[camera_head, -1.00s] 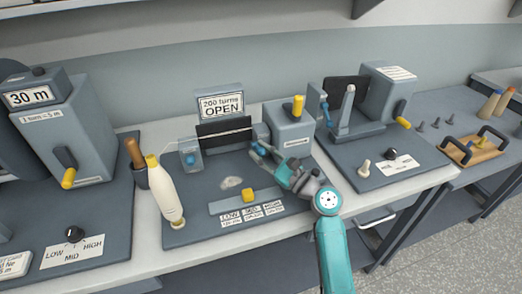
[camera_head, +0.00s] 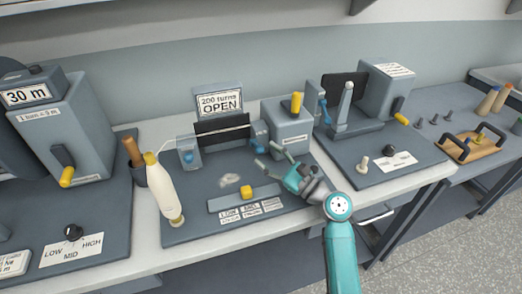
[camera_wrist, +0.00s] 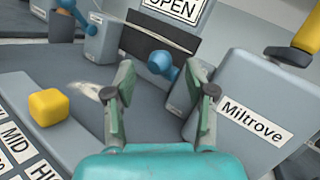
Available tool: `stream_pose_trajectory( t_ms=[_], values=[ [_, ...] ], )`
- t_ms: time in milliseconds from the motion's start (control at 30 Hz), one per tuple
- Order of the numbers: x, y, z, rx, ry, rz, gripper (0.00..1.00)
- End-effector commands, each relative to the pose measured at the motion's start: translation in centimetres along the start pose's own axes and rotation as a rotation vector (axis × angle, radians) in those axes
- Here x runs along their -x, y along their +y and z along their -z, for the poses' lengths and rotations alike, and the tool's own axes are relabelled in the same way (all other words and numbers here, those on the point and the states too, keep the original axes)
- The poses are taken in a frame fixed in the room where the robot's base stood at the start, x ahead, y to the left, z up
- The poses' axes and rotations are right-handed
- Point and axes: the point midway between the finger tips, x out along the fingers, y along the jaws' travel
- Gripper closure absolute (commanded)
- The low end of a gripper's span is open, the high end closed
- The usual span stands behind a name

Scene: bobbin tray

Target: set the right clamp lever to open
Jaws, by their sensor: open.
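The right clamp lever is a blue lever with a round knob (camera_head: 258,146), at the right end of the dark bar on the middle station. In the wrist view the lever (camera_wrist: 162,64) appears between my fingertips, a little beyond them, with a gap on each side. My gripper (camera_head: 268,156) is open and empty, just in front of the lever; its two fingers also show in the wrist view (camera_wrist: 160,80). The left clamp lever (camera_head: 188,157) is a similar blue one at the bar's other end. A sign (camera_head: 219,103) behind reads "200 turns OPEN".
A grey block (camera_head: 288,132) with a yellow handle (camera_head: 296,104) stands close right of the lever. A yellow knob (camera_head: 246,190) sits on a strip in front.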

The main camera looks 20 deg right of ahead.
Motion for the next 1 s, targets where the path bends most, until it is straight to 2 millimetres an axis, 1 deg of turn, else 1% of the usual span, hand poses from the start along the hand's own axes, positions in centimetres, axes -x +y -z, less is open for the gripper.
stream_pose_trajectory(
  t_ms=[33,200,300,400,500,600,867,900,967,1000],
  values=[
    [1.2,-0.1,0.1,-0.001,0.002,0.003,0.45],
    [4.6,-0.1,0.1,0.0,0.002,0.003,0.45],
    [6.2,0.0,0.1,-0.001,0.002,0.002,0.45],
    [7.4,0.0,0.1,0.001,0.001,0.001,0.45],
    [8.2,0.0,0.0,0.001,0.001,0.001,0.45],
    [8.5,0.0,0.0,0.001,0.0,-0.001,0.45],
    [8.6,0.1,0.0,0.001,-0.001,-0.001,0.45],
    [8.5,0.1,0.0,0.002,-0.001,-0.002,0.55],
    [8.4,0.1,-0.1,0.013,0.002,-0.006,0.7],
    [8.2,0.2,-0.2,0.033,0.005,-0.013,0.8]
  ],
)
